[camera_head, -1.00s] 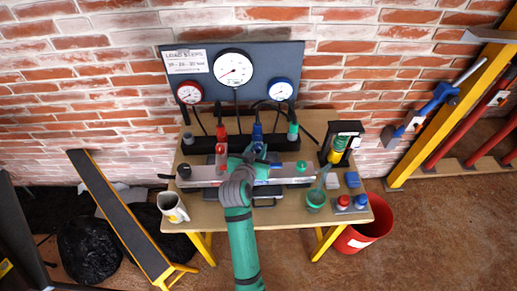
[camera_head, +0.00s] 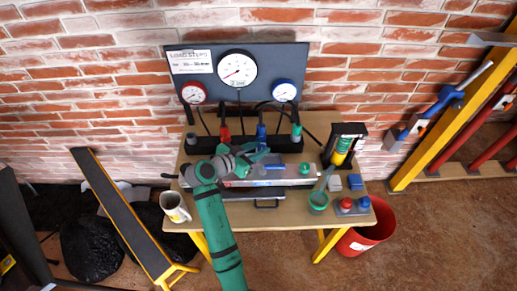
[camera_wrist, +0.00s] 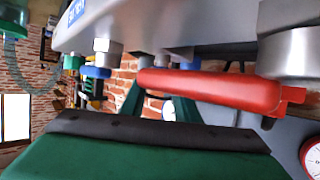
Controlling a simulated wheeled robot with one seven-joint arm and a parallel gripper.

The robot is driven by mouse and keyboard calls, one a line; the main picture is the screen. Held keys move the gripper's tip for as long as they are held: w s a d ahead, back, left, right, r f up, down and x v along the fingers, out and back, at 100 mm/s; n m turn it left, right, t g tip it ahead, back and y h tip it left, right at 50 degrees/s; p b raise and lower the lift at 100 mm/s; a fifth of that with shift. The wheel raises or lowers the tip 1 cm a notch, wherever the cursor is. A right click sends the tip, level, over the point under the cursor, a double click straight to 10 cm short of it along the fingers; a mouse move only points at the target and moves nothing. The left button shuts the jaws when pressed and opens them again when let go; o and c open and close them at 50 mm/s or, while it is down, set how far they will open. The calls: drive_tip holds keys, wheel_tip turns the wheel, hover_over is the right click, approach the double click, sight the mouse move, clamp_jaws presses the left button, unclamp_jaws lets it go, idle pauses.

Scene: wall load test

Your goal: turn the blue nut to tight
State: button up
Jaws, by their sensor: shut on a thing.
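The blue nut (camera_wrist: 97,72) sits under a bolt head against the steel beam in the wrist view, left of a red handle (camera_wrist: 208,88). It is hard to make out in the head view, close to my gripper. My gripper (camera_head: 256,156) reaches right over the steel beam (camera_head: 235,183) on the bench. The handle hides the fingertips. A green nut (camera_wrist: 72,62) is beyond the blue one.
Red, blue and green upright cylinders (camera_head: 261,134) stand behind the beam, below a gauge board (camera_head: 268,58). A mug (camera_head: 174,207) is at the bench's left; a green cup (camera_head: 318,201) and red and blue knobs are at its right. A red bucket (camera_head: 362,238) stands on the floor.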

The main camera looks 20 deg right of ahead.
idle(0.3)
drive_tip(key=o, duration=1)
drive_tip(key=shift+f, duration=0.1)
drive_tip(key=shift+o, duration=0.2)
drive_tip(key=shift+a, duration=0.1)
drive_tip(key=v, duration=1)
drive_tip(key=shift+s+a+r, duration=0.2)
drive_tip(key=shift+a+r, duration=0.05)
